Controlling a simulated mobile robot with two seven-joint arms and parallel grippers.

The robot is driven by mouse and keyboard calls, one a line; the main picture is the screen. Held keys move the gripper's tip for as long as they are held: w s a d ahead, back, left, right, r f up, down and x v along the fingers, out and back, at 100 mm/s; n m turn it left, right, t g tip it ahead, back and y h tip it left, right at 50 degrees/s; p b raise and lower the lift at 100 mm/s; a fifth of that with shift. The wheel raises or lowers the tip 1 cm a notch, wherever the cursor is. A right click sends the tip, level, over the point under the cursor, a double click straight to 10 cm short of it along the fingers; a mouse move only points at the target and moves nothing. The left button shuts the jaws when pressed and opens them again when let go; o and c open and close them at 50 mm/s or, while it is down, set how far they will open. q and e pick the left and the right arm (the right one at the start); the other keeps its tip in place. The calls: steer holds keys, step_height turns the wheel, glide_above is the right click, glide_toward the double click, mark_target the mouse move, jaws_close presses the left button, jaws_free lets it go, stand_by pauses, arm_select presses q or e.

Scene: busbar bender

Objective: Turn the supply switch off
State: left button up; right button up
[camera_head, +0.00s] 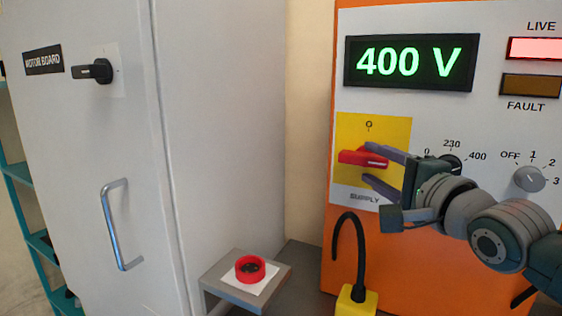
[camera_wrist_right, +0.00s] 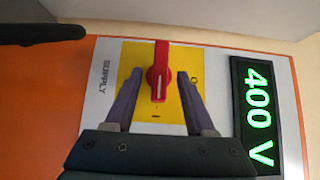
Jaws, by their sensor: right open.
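The supply switch is a red handle (camera_head: 358,158) on a yellow plate (camera_head: 347,127), marked O at the top, with SUPPLY below. It lies roughly level in the head view. In the right wrist view, the white line on the red handle (camera_wrist_right: 158,70) points at the I mark, with O off to the side. My right gripper (camera_head: 366,164) is open, with one finger above and one below the handle. In the right wrist view its fingers (camera_wrist_right: 160,75) stand on either side of the handle; contact cannot be told. My left gripper is not in view.
The display (camera_head: 409,62) reads 400 V, and the LIVE lamp (camera_head: 535,48) looks lit. Two knobs sit right of the switch, one partly behind my gripper. A black cable (camera_head: 349,222) curves up below the plate. A red button (camera_head: 250,268) and grey cabinet (camera_head: 80,170) stand left.

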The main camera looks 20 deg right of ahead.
steer(key=shift+w, duration=0.55)
jaws_close()
